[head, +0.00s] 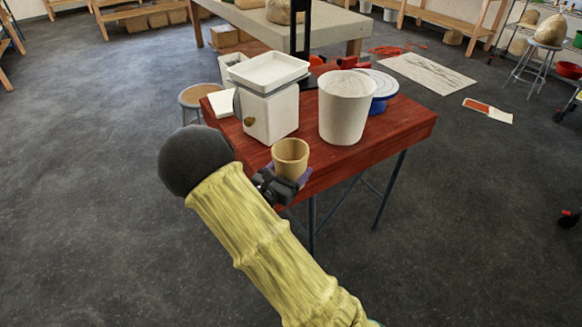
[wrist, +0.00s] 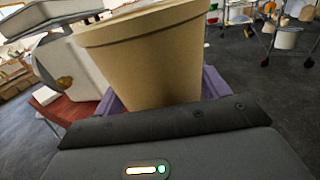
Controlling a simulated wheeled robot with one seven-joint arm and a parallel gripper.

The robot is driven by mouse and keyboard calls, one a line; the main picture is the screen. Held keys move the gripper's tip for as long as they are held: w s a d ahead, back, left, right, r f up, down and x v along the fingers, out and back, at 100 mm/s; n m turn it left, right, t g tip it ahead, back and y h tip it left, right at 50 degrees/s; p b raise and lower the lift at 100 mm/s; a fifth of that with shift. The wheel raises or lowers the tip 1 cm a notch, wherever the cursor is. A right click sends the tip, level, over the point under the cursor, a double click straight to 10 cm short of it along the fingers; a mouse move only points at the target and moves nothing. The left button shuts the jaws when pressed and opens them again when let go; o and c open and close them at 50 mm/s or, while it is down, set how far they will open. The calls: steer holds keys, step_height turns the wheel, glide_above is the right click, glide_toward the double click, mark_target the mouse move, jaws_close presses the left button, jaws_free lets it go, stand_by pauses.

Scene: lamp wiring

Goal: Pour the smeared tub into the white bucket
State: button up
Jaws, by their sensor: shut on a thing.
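A tan tub (head: 290,158) is held in my gripper (head: 282,183) at the front edge of the red table. The tub looks upright or nearly so in the head view. In the wrist view the tub (wrist: 150,65) fills the middle, between purple finger pads. Its contents and any smears cannot be made out. The white bucket (head: 346,110) stands upright on the table, behind and to the right of the tub, apart from it.
A white box-shaped device with a tray on top (head: 268,100) stands on the red table (head: 405,122), left of the bucket. A stool (head: 198,97) stands left of the table. The floor in front is clear.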

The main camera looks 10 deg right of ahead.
steer(key=shift+f+n+t+y, duration=1)
steer(key=shift+f, duration=0.25)
step_height(320, 180, down, 8)
steer(key=s+n+t+y, duration=0.1)
steer(key=n+t+y, duration=0.2)
steer(key=y, duration=0.3)
steer(key=shift+s+a+n, duration=0.3)
steer(key=shift+a+n, duration=0.1)
steer(key=shift+n, duration=0.2)
